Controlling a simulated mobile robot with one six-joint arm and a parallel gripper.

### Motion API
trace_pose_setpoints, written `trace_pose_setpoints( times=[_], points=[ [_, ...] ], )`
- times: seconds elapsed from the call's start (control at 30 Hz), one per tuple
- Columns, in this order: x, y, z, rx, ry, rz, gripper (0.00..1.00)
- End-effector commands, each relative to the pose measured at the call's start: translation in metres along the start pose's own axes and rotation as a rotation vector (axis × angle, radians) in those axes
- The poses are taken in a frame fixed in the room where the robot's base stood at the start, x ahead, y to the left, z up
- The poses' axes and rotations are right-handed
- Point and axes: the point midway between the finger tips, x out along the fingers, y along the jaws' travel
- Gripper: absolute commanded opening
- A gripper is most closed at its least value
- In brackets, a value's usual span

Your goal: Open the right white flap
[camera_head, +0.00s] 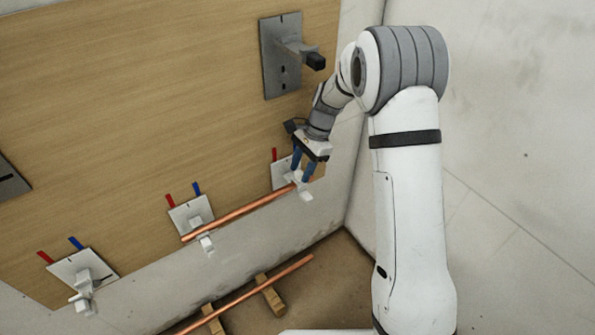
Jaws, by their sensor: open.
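The right white flap (305,194) is the small white piece below the right plate (280,171) on the wooden wall panel. The right end of a copper pipe (243,217) lies at it. My gripper (301,177) is just above, its two blue fingers pointing down, apart and with nothing clearly between them. The fingers and wrist cover part of the right plate. I cannot tell whether the fingers touch the flap or pipe, or whether the flap is open.
The middle white fixture (204,241) is at the pipe's left end. A left white fixture (82,284) has no pipe. A second copper pipe (250,293) lies on wooden blocks (270,296) below. A grey bracket (280,70) juts out above. The side wall is close at right.

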Motion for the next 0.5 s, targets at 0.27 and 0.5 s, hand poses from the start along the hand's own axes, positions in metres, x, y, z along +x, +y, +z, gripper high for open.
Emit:
trace_pose_setpoints(
  times=[0.27, 0.5],
  points=[
    [0.0062, 0.0004, 0.0001, 0.001, 0.000, 0.000, 0.42],
    [0.0059, 0.0004, 0.0000, 0.000, 0.000, 0.000, 0.29]
  ],
)
